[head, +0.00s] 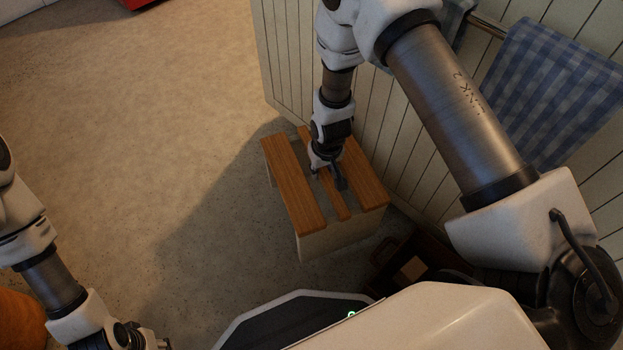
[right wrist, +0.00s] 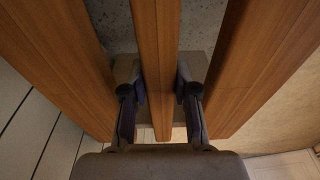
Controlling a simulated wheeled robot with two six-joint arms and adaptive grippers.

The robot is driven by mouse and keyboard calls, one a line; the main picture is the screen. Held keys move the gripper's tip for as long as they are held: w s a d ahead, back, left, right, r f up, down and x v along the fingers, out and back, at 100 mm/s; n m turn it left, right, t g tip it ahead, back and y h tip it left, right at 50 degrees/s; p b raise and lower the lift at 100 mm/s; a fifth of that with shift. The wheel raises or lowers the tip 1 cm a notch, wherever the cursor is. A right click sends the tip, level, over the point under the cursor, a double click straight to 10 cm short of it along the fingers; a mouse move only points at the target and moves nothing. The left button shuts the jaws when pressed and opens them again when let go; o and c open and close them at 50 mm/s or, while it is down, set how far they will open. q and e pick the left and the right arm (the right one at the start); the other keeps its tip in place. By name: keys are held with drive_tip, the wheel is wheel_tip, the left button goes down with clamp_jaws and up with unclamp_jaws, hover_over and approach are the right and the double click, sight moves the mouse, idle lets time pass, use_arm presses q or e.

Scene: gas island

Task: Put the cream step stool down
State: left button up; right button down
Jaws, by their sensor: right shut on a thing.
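The cream step stool (head: 326,238) has cream sides and a top of three brown wooden slats. It is upright beside the cream panelled island. My right gripper (head: 328,180) reaches down onto the stool's top from above. In the right wrist view, my right gripper (right wrist: 157,90) has one finger on each side of the narrow middle slat (right wrist: 155,35) and is shut on it. The stool's feet are mostly hidden, so I cannot tell whether they touch the floor. My left gripper (head: 145,338) is only partly in view at the bottom left, away from the stool.
The panelled island (head: 285,60) stands close on the stool's right, with a blue checked towel (head: 555,90) on a rail. A dark brown box-like thing (head: 395,258) is near the stool's lower right. An orange thing (head: 20,322) is at lower left. The floor (head: 150,130) to the left is clear.

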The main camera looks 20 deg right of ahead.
wheel_tip(320, 180, down, 7)
drive_tip(key=b, duration=0.4)
drive_tip(key=shift+w+d, duration=0.1)
drive_tip(key=c, duration=0.9)
unclamp_jaws()
drive_tip(key=shift+f, duration=0.1)
drive_tip(key=r+p, duration=0.2)
drive_tip(key=r, duration=0.1)
drive_tip(key=s+r+p, duration=0.1)
drive_tip(key=r+p, duration=0.1)
drive_tip(key=r, duration=0.2)
drive_tip(key=r+p, duration=0.2)
drive_tip(key=r, duration=0.2)
drive_tip(key=shift+s+r, duration=0.25)
drive_tip(key=shift+s, duration=0.15)
drive_tip(key=shift+s+r, duration=0.1)
drive_tip(key=shift+r, duration=0.25)
drive_tip(key=shift+f, duration=0.1)
